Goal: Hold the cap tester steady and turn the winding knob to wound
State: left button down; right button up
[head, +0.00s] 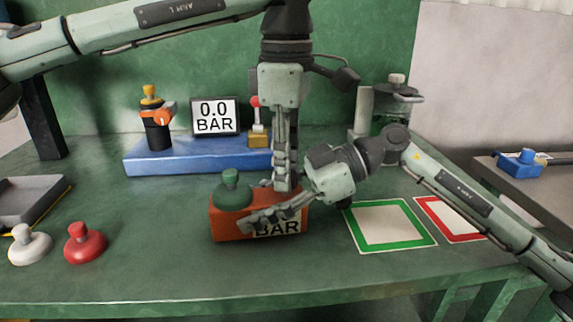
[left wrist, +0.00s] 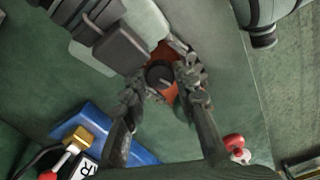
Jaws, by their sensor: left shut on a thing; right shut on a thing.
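The cap tester (head: 222,225) is an orange-red box with a "BAR" label on its front, standing on the green table. A green cap (head: 231,190) with a stem sits on its left top. My left gripper (head: 284,184) points down over the right part of the top, shut on the winding knob. The knob is mostly hidden in the head view. In the left wrist view the knob (left wrist: 160,75) is dark and round with a pale mark, between the fingers. My right gripper (head: 263,216) comes from the right and is shut on the tester's body, its fingers across the front.
A blue base (head: 190,160) with a "0.0 BAR" display (head: 214,117) stands behind. A red cap (head: 86,243) and a white cap (head: 28,244) lie at left, near a grey tray (head: 30,198). Green-framed (head: 390,226) and red-framed (head: 447,218) mats lie at right.

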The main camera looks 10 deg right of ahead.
pick_arm(q)
jog(key=shift+m, duration=1.5)
jog(key=c, duration=1.2)
grip_release()
jog(key=shift+r, duration=3.95)
